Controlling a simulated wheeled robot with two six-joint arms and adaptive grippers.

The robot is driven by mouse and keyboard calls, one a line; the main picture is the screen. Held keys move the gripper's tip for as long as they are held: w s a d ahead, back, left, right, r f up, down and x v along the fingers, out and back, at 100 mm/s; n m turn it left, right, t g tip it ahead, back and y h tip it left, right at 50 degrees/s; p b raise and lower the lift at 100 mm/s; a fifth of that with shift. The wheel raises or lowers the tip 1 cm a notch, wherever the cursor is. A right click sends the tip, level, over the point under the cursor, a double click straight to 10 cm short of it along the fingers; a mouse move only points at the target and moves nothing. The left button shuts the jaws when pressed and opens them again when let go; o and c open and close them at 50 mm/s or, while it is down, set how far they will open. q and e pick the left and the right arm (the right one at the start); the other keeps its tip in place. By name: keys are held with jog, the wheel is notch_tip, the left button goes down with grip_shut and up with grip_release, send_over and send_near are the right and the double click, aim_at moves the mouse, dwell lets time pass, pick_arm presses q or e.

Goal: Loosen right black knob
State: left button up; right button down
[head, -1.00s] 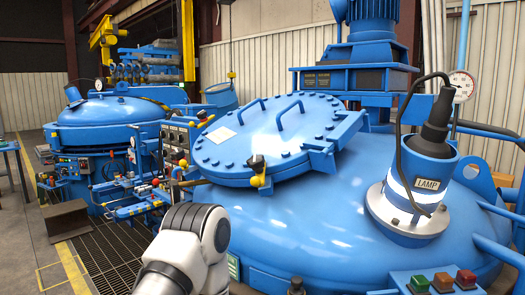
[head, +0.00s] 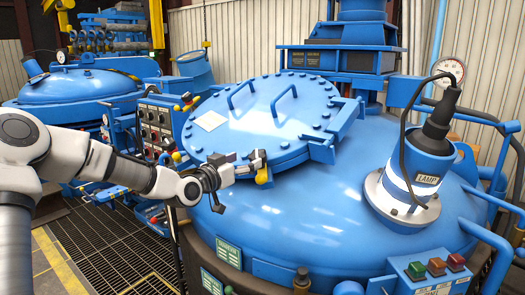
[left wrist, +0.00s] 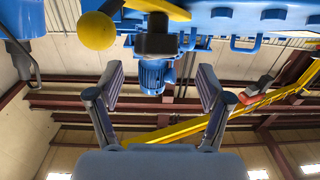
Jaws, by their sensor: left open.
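The right black knob (head: 257,156) sits at the near edge of the round blue lid (head: 225,142), with a yellow ball (head: 262,177) just below it. My left gripper (head: 238,168) is beside the knob on its left, its fingers pointing toward it. In the left wrist view the open fingers (left wrist: 160,88) are spread with nothing between them. The dark knob (left wrist: 158,40) lies ahead, between the finger lines, and appears apart from them. The yellow ball (left wrist: 96,30) is at upper left. My right gripper is not in view.
Another yellow-and-black fitting (head: 187,99) is at the lid's left edge. A control panel (head: 157,128) stands left of the vessel. The lamp housing (head: 412,182) rises at right, and a button box (head: 436,275) is at lower right.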

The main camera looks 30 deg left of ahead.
aim_at(256, 154)
pick_arm(q)
jog(key=w, duration=0.2)
jog(key=w+p, duration=0.1)
jog(key=w, duration=0.1)
jog(key=w+p, duration=0.1)
jog(key=w, duration=0.1)
jog(key=shift+w+d+r, duration=0.1)
jog(key=shift+w+d, duration=0.25)
jog(key=shift+w, duration=0.2)
jog(key=shift+s+r, duration=0.1)
jog(key=shift+s, duration=0.2)
jog(key=c, duration=1.2)
